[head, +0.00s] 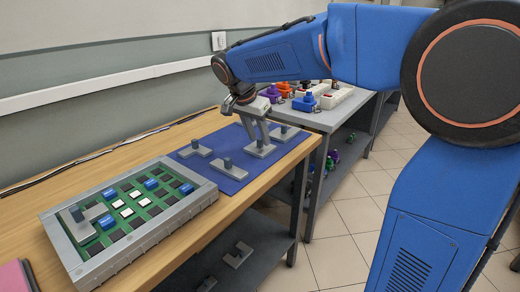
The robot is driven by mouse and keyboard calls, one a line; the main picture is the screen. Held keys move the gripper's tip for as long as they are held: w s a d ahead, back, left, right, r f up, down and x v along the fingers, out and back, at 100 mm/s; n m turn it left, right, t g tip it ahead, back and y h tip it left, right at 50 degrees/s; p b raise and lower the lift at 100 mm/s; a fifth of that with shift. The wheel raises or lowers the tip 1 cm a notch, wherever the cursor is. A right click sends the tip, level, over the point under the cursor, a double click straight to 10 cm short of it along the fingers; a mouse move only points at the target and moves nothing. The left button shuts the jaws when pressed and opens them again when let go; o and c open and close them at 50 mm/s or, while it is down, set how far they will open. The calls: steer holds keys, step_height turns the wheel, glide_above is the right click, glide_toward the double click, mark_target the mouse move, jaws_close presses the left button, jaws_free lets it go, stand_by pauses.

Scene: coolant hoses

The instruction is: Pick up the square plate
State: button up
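Several grey plates with upright knobs lie on a blue mat (238,180) on the wooden bench. The plate under my gripper (263,144) looks like the square plate (261,152), though its outline is partly hidden by the fingers. My gripper points down, with its two fingers at this plate's knob. The fingers look slightly apart, but I cannot tell whether they touch the knob. The plate appears to rest on the mat. Other grey plates lie at the left (194,151), in front (229,171) and at the right (287,133).
A grey tray (140,245) with a green board, blue and white blocks and a grey piece stands at the front left. A pink object (14,277) is at the lower left corner. A further table behind holds coloured parts. A lower shelf (262,262) carries grey pieces.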

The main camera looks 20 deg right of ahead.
mark_target(258, 140)
steer(key=shift+w+d+f, duration=0.1)
steer(key=shift+f, duration=0.25)
steer(key=shift+c, duration=0.2)
jaws_close()
steer(key=shift+r, duration=0.15)
step_height(258, 140, up, 10)
stand_by(0.4)
